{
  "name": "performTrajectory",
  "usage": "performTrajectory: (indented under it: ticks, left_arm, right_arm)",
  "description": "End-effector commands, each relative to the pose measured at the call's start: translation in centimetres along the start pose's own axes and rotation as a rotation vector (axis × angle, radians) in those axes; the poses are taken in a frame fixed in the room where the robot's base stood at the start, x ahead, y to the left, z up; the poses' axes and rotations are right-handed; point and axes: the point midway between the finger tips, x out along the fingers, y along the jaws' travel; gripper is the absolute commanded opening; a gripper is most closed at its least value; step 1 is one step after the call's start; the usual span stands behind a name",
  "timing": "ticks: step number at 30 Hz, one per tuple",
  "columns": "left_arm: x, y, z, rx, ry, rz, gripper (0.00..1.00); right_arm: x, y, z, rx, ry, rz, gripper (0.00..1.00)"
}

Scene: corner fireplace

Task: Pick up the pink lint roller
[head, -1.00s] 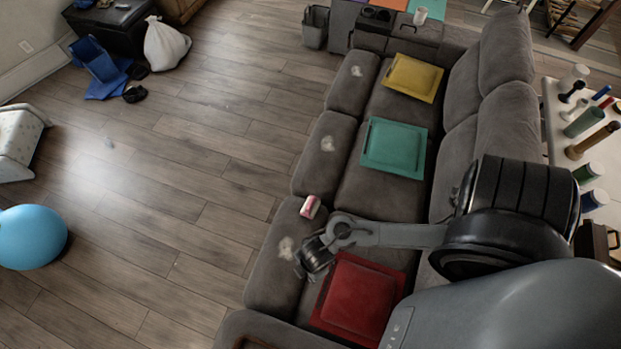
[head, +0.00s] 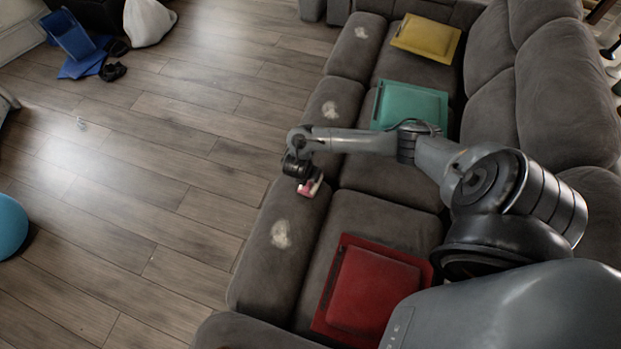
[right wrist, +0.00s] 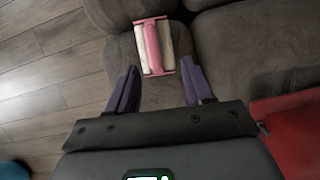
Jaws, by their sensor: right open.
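The pink lint roller (head: 310,187), pink with pale sides, lies on the front part of the grey sofa, near its front edge. It also shows in the right wrist view (right wrist: 153,46), just beyond the fingertips. My right gripper (head: 303,180) is over the sofa close to the roller and partly covers it in the head view. In the right wrist view its two purple fingers (right wrist: 160,78) are apart, with nothing held between them. The roller lies ahead of the gap, lined up with it. My left gripper is not in view.
The sofa (head: 390,185) has pale fuzzy patches (head: 281,234) along its front. A red square (head: 370,290), a teal square (head: 412,104) and a yellow square (head: 427,38) lie on the seats. Open wooden floor (head: 150,180) is at left, with a blue ball (head: 10,228).

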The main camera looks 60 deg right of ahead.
Motion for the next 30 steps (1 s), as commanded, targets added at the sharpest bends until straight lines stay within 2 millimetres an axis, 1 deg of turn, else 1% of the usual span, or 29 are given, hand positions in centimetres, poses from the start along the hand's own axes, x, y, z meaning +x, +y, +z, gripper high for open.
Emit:
performTrajectory:
  ticks: [1, 3, 12, 22, 30]
  left_arm:
    - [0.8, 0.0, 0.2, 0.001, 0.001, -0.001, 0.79]
    - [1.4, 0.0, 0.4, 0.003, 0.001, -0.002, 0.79]
    - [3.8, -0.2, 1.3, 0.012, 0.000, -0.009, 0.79]
    - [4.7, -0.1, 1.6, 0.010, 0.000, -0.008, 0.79]
    - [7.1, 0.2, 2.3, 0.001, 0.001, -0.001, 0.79]
  right_arm:
    - [0.6, 0.5, -0.1, 0.004, -0.002, 0.008, 0.51]
    - [1.1, 0.8, -0.1, 0.006, -0.001, 0.013, 0.51]
    - [4.9, 1.1, -0.2, 0.008, -0.001, 0.016, 0.51]
    - [6.4, 1.1, -0.2, 0.007, -0.001, 0.016, 0.51]
    - [9.7, 1.4, -0.5, 0.008, -0.001, 0.016, 0.51]
